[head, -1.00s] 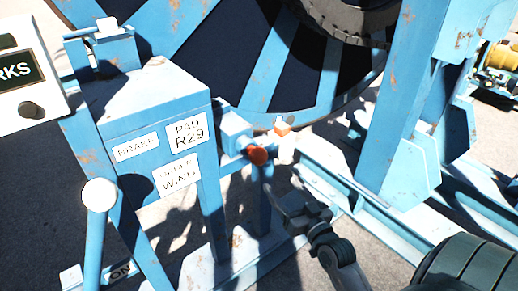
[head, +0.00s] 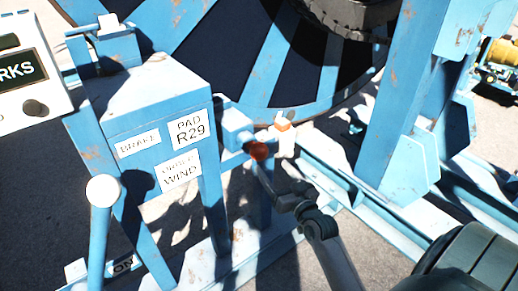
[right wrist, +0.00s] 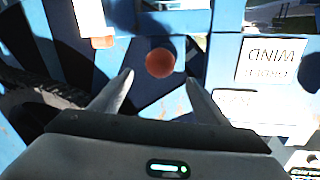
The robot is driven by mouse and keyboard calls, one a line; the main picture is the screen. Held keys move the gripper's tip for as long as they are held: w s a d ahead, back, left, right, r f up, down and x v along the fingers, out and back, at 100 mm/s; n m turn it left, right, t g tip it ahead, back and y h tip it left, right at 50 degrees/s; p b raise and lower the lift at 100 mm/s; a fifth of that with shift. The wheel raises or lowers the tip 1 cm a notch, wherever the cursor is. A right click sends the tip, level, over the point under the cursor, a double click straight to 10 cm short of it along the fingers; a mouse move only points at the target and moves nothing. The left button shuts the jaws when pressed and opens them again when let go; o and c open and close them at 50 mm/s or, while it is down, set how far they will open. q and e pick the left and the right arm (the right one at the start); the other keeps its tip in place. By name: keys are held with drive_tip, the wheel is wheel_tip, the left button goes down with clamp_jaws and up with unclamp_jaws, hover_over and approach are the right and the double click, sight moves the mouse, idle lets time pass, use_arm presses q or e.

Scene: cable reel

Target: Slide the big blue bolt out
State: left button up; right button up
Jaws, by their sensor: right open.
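The bolt shows as a round orange-red knob (head: 258,151) at the end of a blue housing (head: 236,128), on the right side of the blue brake stand. In the right wrist view the knob (right wrist: 160,63) is near the middle, just past my fingertips. My right gripper (head: 264,176) is just below and in front of the knob. In the right wrist view its two fingers (right wrist: 159,78) are spread, one on each side of the knob's lower edge, with nothing held. The bolt's blue shaft is hidden or too small to make out. My left gripper is not in view.
The blue stand (head: 150,98) carries BRAKE, PAD R29 and WIND labels. A white-knobbed lever (head: 103,190) stands at front left. The large reel (head: 280,60) is behind. An orange-topped white piece (head: 284,135) is close right of the knob. Blue frame rails (head: 420,215) run at right.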

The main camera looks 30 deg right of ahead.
sight(264, 157)
drive_tip(key=w, duration=0.3)
drive_tip(key=w+p, duration=0.1)
drive_tip(key=w, duration=0.1)
drive_tip(key=shift+d+r, duration=0.1)
drive_tip(key=shift+d, duration=0.2)
drive_tip(key=w, duration=0.4)
drive_tip(key=shift+w+d+p, duration=0.3)
drive_tip(key=shift+w, duration=0.1)
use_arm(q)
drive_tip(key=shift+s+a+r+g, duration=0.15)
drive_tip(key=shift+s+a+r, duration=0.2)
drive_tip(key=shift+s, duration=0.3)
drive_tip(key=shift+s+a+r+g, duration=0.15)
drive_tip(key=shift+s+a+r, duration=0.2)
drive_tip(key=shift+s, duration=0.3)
use_arm(e)
drive_tip(key=shift+w, duration=0.65)
